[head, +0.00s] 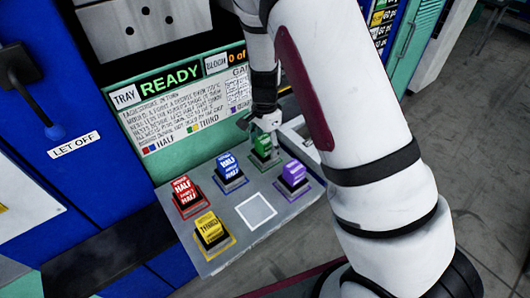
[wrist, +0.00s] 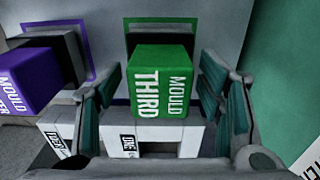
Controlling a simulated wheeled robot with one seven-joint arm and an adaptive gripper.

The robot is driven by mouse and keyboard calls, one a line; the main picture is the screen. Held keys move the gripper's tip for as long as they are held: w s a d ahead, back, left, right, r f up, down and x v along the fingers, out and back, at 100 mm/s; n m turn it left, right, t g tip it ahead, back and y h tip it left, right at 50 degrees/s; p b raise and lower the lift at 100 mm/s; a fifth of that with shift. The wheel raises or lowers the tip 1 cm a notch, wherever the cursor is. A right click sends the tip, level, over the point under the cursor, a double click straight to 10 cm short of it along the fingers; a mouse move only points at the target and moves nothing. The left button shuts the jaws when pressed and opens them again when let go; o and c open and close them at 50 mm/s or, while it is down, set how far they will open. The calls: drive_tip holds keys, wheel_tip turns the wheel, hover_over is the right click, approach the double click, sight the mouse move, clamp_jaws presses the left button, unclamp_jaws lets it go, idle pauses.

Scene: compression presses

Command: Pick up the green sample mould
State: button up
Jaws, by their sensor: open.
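The green sample mould (head: 262,146) is a small green block on a dark base at the back right of the grey tray (head: 222,248). In the wrist view the green mould (wrist: 162,80) reads "MOULD THIRD" and lies between my two open fingers. My gripper (head: 264,122) is right above the mould in the head view. The gripper (wrist: 165,105) has a finger on each side of the block, with gaps visible at both sides. I cannot tell how far down the fingers reach.
A purple mould (head: 293,173) stands close by, right of the green one; it also shows left of my fingers in the wrist view (wrist: 32,76). Blue (head: 228,168), red (head: 186,192) and yellow (head: 209,229) moulds share the tray. A white-outlined square (head: 256,211) is empty. A press panel reads "READY" (head: 171,80).

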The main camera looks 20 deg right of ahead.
drive_tip(key=shift+f, duration=0.25)
clamp_jaws()
drive_tip(key=shift+w+r, duration=0.1)
